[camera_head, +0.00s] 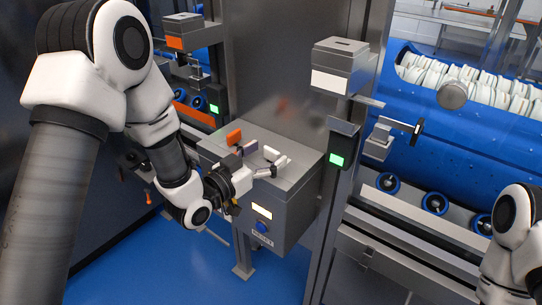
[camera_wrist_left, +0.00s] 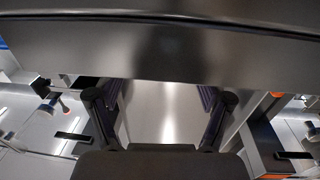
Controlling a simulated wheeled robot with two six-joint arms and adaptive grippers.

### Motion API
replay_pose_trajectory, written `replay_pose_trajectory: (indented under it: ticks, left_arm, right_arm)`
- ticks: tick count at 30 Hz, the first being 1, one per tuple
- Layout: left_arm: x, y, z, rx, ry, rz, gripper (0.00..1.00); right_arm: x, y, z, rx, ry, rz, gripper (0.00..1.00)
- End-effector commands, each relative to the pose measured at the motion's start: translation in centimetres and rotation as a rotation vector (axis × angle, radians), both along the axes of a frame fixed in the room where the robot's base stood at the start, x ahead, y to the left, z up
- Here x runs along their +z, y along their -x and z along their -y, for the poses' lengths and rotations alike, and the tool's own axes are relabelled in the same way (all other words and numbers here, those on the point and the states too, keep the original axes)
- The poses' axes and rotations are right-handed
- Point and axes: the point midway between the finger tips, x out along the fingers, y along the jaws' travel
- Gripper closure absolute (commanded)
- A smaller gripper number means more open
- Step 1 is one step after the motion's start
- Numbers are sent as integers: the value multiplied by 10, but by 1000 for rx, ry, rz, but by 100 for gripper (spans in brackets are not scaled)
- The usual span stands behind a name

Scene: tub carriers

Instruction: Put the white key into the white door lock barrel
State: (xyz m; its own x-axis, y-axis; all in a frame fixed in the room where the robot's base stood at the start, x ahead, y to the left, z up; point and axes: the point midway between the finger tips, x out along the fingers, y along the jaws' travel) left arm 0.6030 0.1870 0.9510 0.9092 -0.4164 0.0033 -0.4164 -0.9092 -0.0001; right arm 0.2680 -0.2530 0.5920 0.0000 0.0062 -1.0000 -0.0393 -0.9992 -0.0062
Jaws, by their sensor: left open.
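The white key (camera_head: 271,153) shows as a small white block above the top of a grey metal box. My left gripper (camera_head: 266,157) is open above that box, its two fingertips spread around the white key in this view. I cannot tell whether they touch it. In the left wrist view the open fingers (camera_wrist_left: 162,112) stand apart with bare grey metal between them; the key is not recognisable there. I cannot pick out the white door lock barrel for sure; a grey housing with a white panel (camera_head: 329,82) is on the post to the right. My right gripper is out of view.
An orange key (camera_head: 234,137) stands left of the white one on the grey box (camera_head: 290,205). An orange-marked housing (camera_head: 174,42) is at the back left. A metal post and a bracket (camera_head: 378,146) stand right of the box. A blue tub (camera_head: 430,130) is beyond.

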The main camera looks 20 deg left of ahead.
Motion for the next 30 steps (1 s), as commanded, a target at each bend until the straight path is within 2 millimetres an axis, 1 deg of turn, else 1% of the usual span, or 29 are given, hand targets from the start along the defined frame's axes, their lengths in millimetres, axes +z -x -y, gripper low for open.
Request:
replay_pose_trajectory:
  ticks: [1, 4, 10, 11, 12, 14, 15, 16, 17, 26, 30]
  left_arm:
    - [2, -8, 4, -2, -4, 2, 21]
    - [0, -18, 9, -1, -2, -1, 21]
    - [-1, -20, 9, 2, 1, -4, 21]
    - [-1, -20, 9, 2, 0, -3, 28]
    - [-1, -20, 9, 2, 0, -3, 42]
    - [-1, -20, 9, 2, 0, -3, 63]
    - [-1, -20, 9, 1, 0, -3, 78]
    - [-1, -20, 9, 1, 0, -3, 88]
    - [-1, -20, 9, 1, 0, -3, 90]
    - [0, -20, 9, 1, 0, -2, 90]
    - [8, -23, 8, 2, 0, 0, 90]
  right_arm:
    - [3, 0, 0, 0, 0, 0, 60]
    - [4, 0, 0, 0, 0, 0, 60]
    - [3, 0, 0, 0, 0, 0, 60]
    - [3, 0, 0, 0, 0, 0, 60]
    - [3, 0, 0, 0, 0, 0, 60]
    - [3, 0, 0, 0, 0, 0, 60]
    - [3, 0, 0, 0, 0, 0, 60]
    - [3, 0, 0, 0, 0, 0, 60]
    - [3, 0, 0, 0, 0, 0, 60]
    - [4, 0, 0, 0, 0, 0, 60]
    - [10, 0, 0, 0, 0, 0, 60]
